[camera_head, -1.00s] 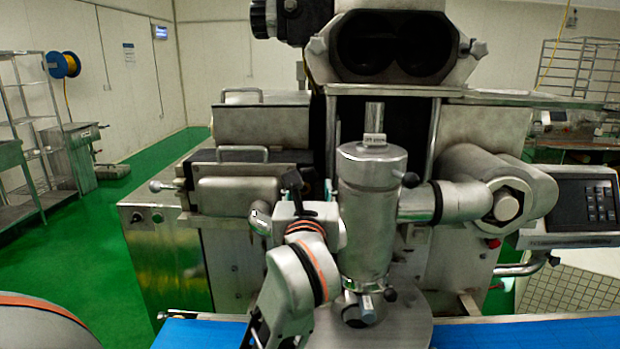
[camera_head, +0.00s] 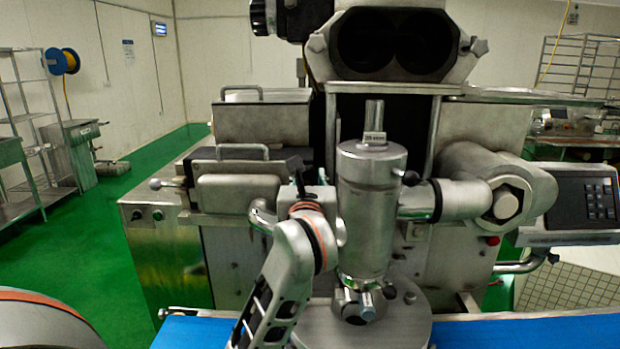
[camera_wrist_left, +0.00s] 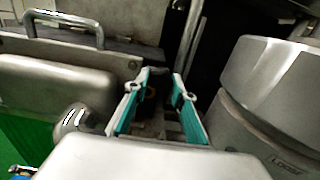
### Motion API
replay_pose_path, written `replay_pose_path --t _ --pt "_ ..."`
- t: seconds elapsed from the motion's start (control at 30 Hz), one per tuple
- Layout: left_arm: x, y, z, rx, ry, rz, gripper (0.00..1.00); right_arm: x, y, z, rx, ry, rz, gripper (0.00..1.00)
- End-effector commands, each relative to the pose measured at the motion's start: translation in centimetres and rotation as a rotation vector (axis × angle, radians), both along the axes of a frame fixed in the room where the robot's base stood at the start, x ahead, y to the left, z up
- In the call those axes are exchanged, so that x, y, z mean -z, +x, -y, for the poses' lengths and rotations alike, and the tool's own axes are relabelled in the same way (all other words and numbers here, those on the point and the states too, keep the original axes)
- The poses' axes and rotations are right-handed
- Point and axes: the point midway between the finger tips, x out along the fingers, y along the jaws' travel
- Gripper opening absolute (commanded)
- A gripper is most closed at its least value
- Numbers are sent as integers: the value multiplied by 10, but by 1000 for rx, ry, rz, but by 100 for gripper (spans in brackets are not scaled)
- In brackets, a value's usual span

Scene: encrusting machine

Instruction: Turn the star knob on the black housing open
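I cannot tell whether either is the task's knob. My left gripper (camera_head: 308,186) is low in front of the machine, left of the upright steel cylinder, well below those knobs. Its own wrist mostly hides it. In the left wrist view the teal-padded fingers (camera_wrist_left: 162,85) are apart. A dark, partly hidden part shows beyond and between them; contact is not visible. My right gripper is not in view.
The steel cylinder (camera_head: 371,215) stands close to the right of my left gripper. A boxy cover with a handle (camera_head: 240,195) is to its left. A blue belt (camera_head: 520,332) runs along the front. A control panel (camera_head: 580,205) is at right.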

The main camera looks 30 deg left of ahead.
Motion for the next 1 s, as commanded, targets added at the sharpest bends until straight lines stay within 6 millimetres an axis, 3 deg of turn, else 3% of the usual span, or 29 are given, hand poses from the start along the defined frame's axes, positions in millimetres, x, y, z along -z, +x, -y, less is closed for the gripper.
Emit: replay_pose_path --t 0.37,0.63,1.0 --pt "-1 0 0 0 77 -50 3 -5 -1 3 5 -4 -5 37" --pt "-1 -1 -1 0 256 -158 3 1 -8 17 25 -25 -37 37" --pt "-1 -1 -2 0 556 -341 3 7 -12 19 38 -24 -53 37"
